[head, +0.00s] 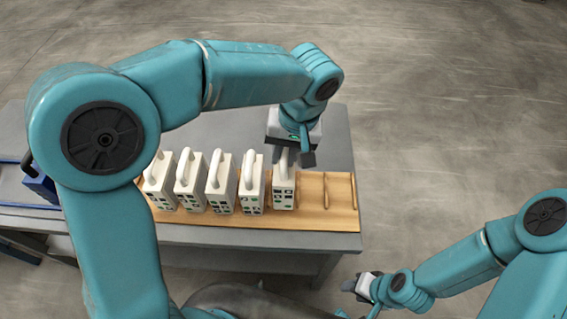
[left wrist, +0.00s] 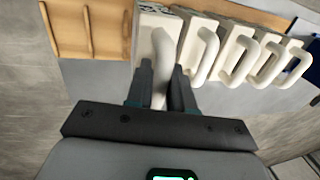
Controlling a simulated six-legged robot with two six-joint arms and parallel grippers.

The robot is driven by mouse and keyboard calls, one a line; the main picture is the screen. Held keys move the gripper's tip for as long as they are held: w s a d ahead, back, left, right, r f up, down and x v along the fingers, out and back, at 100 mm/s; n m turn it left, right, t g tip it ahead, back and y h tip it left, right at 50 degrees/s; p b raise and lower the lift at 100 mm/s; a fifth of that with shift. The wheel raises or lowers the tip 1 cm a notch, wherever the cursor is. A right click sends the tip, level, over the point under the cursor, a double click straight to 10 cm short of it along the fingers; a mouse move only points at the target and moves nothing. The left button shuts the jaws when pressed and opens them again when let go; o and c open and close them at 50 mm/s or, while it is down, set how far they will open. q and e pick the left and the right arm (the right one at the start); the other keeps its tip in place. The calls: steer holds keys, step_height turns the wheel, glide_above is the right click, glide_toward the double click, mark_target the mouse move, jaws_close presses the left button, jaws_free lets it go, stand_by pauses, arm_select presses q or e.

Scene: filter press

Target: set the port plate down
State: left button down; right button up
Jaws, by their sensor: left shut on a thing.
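The port plate (head: 284,190) is a white block with a loop handle on top and small dark and green marks on its front. It stands upright at the right end of a row of similar plates. My left gripper (head: 294,158) is above it, shut on its handle; the left wrist view shows the fingers (left wrist: 161,88) on both sides of the handle (left wrist: 160,60). The plate is over or on the wooden rack (head: 340,213); I cannot tell whether its base touches. My right gripper (head: 358,287) is low at the right, away from the table.
Several similar white plates (head: 219,184) stand close on the left of the held one. The grey table (head: 335,140) is clear behind. A blue object (head: 38,185) is at the far left.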

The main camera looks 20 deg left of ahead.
mark_target(294, 165)
arm_select(q)
steer(key=shift+a+f, duration=0.1)
steer(key=shift+f, duration=2.05)
steer(key=shift+f, duration=0.2)
steer(key=c, duration=1)
jaws_free()
steer(key=r, duration=0.4)
steer(key=d+r, duration=0.1)
steer(key=r, duration=0.3)
steer(key=d+r, duration=0.1)
steer(key=r, duration=0.3)
steer(key=shift+w+d+r+p, duration=0.1)
steer(key=shift+w+p, duration=0.2)
steer(key=shift+w, duration=0.05)
steer(key=shift+s, duration=0.1)
